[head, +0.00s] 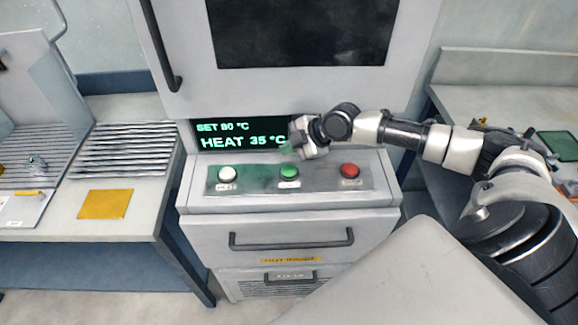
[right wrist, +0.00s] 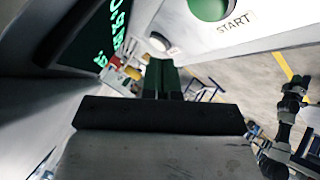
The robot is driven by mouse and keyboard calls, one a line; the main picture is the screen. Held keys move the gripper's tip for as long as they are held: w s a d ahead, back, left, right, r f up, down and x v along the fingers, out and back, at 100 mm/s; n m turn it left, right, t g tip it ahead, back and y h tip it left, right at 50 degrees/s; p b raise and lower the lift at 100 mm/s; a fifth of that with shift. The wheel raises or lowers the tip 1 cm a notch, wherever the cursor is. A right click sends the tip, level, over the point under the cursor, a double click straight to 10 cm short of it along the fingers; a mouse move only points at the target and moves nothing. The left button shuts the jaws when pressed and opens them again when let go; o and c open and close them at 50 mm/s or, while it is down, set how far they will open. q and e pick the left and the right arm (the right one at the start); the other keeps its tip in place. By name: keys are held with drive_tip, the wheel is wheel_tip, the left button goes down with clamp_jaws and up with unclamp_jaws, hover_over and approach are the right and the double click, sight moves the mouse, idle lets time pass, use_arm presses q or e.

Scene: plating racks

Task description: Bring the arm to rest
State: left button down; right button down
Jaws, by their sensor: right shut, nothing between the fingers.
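My right arm comes in from the right in the head view. Its gripper (head: 293,148) is in front of the oven's display (head: 240,134), above the green button (head: 289,171). In the right wrist view the fingers (right wrist: 163,78) are together with nothing between them. The green START button (right wrist: 209,6) shows at the top of that view, apart from the fingers. The display reads SET 80 °C and HEAT 35 °C. My left gripper does not show in the head view.
A white button (head: 228,174) and a red button (head: 350,171) flank the green one. A drawer handle (head: 291,241) sticks out below. A bench with a ribbed rack (head: 125,150) and yellow pad (head: 105,204) stands left; another bench (head: 500,65) stands right.

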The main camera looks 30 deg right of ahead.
idle(0.7)
drive_tip(key=shift+g+y, duration=0.3)
drive_tip(key=shift+g, duration=0.6)
drive_tip(key=s+a+f, duration=0.1)
drive_tip(key=a, duration=0.2)
drive_tip(key=s+a+f, duration=0.2)
drive_tip(key=a, duration=0.1)
drive_tip(key=s+a+f, duration=0.2)
drive_tip(key=shift+s+a, duration=0.15)
drive_tip(key=shift+a, duration=0.25)
drive_tip(key=s+a+f+m, duration=0.2)
drive_tip(key=s+a, duration=0.5)
drive_tip(key=a, duration=0.1)
drive_tip(key=s+d+m+g+h, duration=0.1)
drive_tip(key=s+d+m+h, duration=0.2)
drive_tip(key=s+m, duration=0.35)
drive_tip(key=s+d+m+g+h, duration=0.1)
drive_tip(key=s+d+m+h, duration=0.15)
drive_tip(key=s+m, duration=0.45)
drive_tip(key=s+f+g+b, duration=0.1)
drive_tip(key=s+f+b, duration=0.15)
drive_tip(key=f, duration=2.65)
drive_tip(key=s+d+f+g+h, duration=0.1)
drive_tip(key=s+d+f, duration=0.1)
drive_tip(key=s+f, duration=1.3)
drive_tip(key=shift+s+d+f+n, duration=0.15)
drive_tip(key=shift+s+d+n, duration=0.15)
drive_tip(key=shift+s+n, duration=0.15)
